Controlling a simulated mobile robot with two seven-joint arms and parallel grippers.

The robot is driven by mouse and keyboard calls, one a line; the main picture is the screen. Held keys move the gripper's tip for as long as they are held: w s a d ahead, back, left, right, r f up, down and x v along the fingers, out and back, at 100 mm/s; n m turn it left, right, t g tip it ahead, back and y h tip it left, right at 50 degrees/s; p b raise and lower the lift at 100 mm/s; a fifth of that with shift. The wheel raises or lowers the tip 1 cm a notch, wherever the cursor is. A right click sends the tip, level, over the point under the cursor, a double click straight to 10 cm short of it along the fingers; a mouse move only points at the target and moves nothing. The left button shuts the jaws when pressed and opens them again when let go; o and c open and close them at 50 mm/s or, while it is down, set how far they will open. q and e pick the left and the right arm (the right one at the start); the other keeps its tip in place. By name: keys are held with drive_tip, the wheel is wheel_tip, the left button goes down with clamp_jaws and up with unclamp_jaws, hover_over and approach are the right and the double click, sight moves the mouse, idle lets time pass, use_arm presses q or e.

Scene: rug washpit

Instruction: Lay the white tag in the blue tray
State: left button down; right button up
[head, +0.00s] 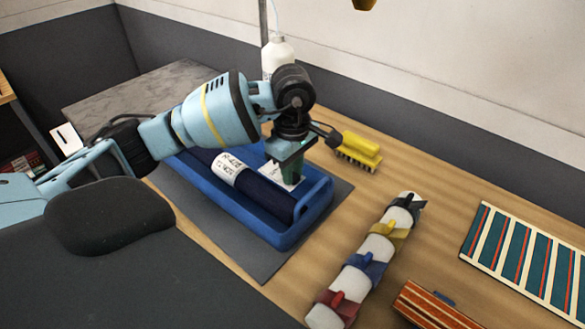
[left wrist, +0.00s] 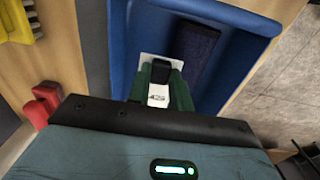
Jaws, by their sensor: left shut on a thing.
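The white tag (head: 277,180) is at the fingertips of my left gripper (head: 291,172), over the inside of the blue tray (head: 315,212). In the left wrist view my gripper's green fingers (left wrist: 161,78) are shut on the tag (left wrist: 157,97), with the blue tray (left wrist: 128,45) around and below. I cannot tell whether the tag touches the tray floor. A dark blue roll (head: 262,193) with a white printed label (head: 229,168) lies in the tray beside the tag. My right gripper is not in view.
The tray stands on a grey mat (head: 205,212) on a wooden table. A yellow brush (head: 360,151) and a white bottle (head: 277,55) stand behind. A white roll with coloured clamps (head: 367,262), a striped panel (head: 530,258) and an orange-striped block (head: 432,308) lie to the right.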

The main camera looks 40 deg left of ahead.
use_arm(q)
drive_tip(key=shift+f, duration=0.6)
drive_tip(key=c, duration=1.3)
unclamp_jaws()
wheel_tip(320, 180, up, 13)
drive_tip(key=shift+r+p, duration=0.2)
drive_tip(key=shift+p, duration=0.15)
